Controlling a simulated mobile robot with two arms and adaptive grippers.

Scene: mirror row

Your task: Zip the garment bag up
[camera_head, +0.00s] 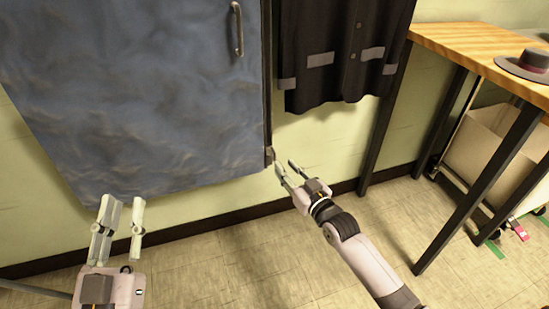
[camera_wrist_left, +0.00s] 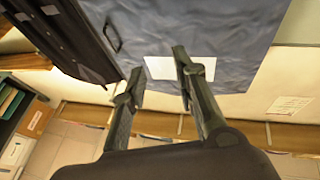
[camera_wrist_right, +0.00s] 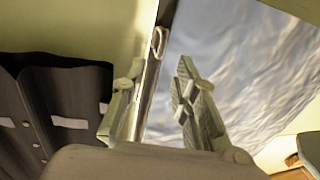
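The blue-grey garment bag (camera_head: 150,90) hangs against the wall, with a handle (camera_head: 237,30) near its upper right. A dark zip strip (camera_head: 267,80) runs down its right edge, with a small pull (camera_head: 269,155) near the bottom. My right gripper (camera_head: 286,168) is open and empty, just right of and below the pull. In the right wrist view a ring-shaped pull (camera_wrist_right: 158,42) shows beyond and between the fingertips; contact is not visible. My left gripper (camera_head: 124,202) is open and empty before the bag's lower edge. The bag also fills the left wrist view's top (camera_wrist_left: 230,30).
A dark jacket (camera_head: 340,60) with grey pocket flaps hangs right of the bag. A wooden table (camera_head: 455,45) with dark legs holds a grey hat (camera_head: 525,66); a pale bin (camera_head: 490,150) stands underneath. The floor (camera_head: 230,270) between my grippers is clear.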

